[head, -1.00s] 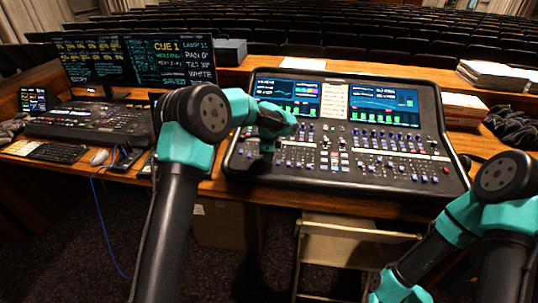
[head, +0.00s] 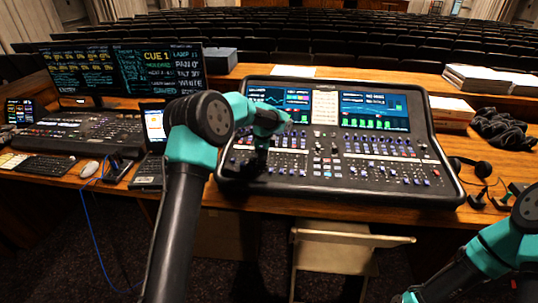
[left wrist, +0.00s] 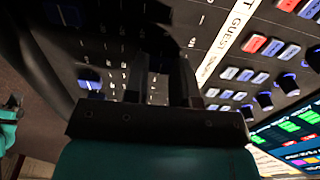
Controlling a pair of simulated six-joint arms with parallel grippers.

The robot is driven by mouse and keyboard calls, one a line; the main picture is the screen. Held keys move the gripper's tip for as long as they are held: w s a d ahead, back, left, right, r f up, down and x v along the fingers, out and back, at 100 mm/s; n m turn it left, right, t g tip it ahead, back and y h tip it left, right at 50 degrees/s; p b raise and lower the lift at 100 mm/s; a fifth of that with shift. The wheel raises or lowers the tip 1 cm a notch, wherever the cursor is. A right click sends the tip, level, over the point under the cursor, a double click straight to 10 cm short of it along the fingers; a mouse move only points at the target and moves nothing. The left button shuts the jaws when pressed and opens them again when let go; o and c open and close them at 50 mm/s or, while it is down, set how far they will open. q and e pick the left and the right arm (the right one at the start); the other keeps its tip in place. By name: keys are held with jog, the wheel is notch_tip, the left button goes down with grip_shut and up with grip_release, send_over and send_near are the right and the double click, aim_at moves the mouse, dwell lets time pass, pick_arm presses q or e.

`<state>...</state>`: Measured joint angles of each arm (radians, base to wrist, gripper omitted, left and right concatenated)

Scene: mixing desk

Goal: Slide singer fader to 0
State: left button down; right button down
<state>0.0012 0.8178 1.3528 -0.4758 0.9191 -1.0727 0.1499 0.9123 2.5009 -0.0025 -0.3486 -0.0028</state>
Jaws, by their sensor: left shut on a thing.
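The mixing console (head: 330,189) lies on the desk in the head view. My left gripper (head: 262,158) points down onto the fader area at its left part. A white label strip (left wrist: 232,38) reads "GUEST" beside other text too small to read, so I cannot confirm the singer channel. A blue-lit fader cap (left wrist: 90,82) shows to the left. At the right edge, teal and black parts (head: 514,190) seem to belong to my right gripper; its opening is unclear.
Headphones (head: 470,166) and a dark cloth (head: 503,128) lie right of the console. A lighting desk (head: 75,130) and monitors (head: 130,70) stand at the left. Lit buttons and knobs (left wrist: 265,100) crowd the panel beside the left fingers.

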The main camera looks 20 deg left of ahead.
pick_arm(q)
jog(key=c, duration=0.9)
grip_release()
jog(key=r, duration=0.5)
jog(key=s+r, duration=0.1)
jog(key=r, duration=1.1)
jog(key=shift+s+d+r, duration=0.15)
jog(key=shift+s+d, duration=0.05)
jog(key=shift+s, duration=0.2)
